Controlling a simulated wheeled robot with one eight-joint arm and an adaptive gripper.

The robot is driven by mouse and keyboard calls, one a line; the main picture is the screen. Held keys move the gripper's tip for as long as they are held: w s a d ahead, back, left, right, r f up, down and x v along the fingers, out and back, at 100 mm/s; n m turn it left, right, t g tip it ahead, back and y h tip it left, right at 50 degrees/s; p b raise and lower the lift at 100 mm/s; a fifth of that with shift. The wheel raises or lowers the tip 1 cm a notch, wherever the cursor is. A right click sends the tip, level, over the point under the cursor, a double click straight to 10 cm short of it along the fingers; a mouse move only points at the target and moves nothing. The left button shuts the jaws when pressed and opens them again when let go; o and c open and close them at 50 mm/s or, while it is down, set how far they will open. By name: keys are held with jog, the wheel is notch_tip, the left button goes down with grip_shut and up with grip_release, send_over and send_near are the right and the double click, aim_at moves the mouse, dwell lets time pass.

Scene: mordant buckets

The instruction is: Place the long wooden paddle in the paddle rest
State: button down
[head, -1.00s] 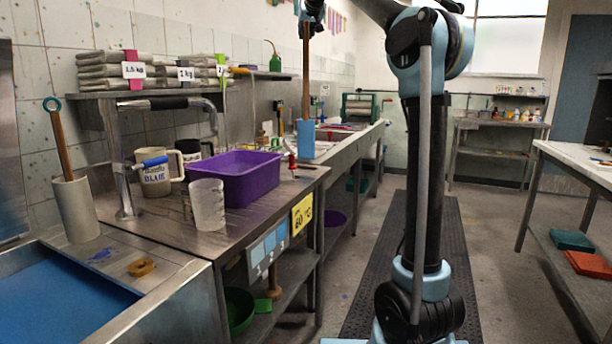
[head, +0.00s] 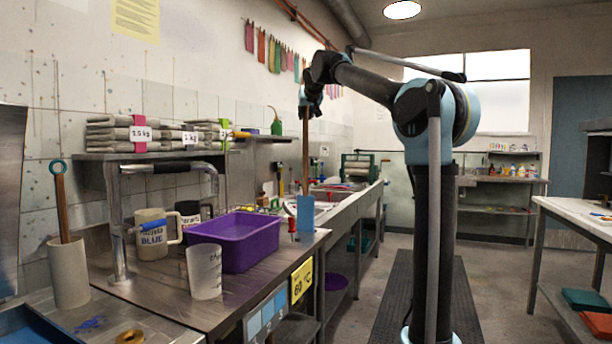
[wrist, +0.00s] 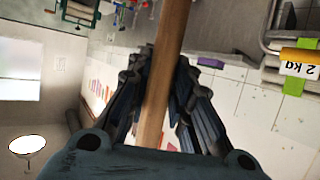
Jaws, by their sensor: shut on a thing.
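The long wooden paddle (head: 306,150) hangs upright from my gripper (head: 310,108) in the head view. Its shaft runs down to a flat blue lower end (head: 305,213), seen against the front right corner of the steel bench. I cannot tell whether that end touches anything. In the wrist view my gripper (wrist: 156,110) is shut around the wooden shaft, which runs out past the top edge. I cannot pick out the paddle rest for certain.
A purple tub (head: 236,243), a clear beaker (head: 204,272) and a mug (head: 151,235) stand on the steel bench (head: 150,298), left of the paddle. A small red-topped item (head: 292,222) is close beside the blue end.

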aim_at(306, 166)
notch_tip(306, 166, down, 22)
dwell(0.7)
jog(key=shift+f, duration=0.15)
jog(key=c, duration=1.4)
grip_release()
jog(key=shift+c, duration=0.2)
jog(key=v, duration=1.7)
jog(key=shift+r, duration=0.25)
jog(key=s+d+f+m+g+h, duration=0.1)
jog(key=s+d+f+g+h, duration=0.1)
jog(key=s+d+f, duration=0.65)
jog(key=s+d+f+m+g+h, duration=0.1)
jog(key=s+d+f+g+h, duration=0.3)
jog(key=d+f, duration=0.8)
jog(key=s+d+f+g+y, duration=0.2)
jog(key=s+d+f+g, duration=0.1)
jog(key=s+f, duration=2.2)
notch_tip(306, 166, down, 3)
jog(key=shift+r+m+g+y, duration=0.1)
jog(key=shift+m+g+y, duration=0.25)
jog(key=shift+g, duration=0.55)
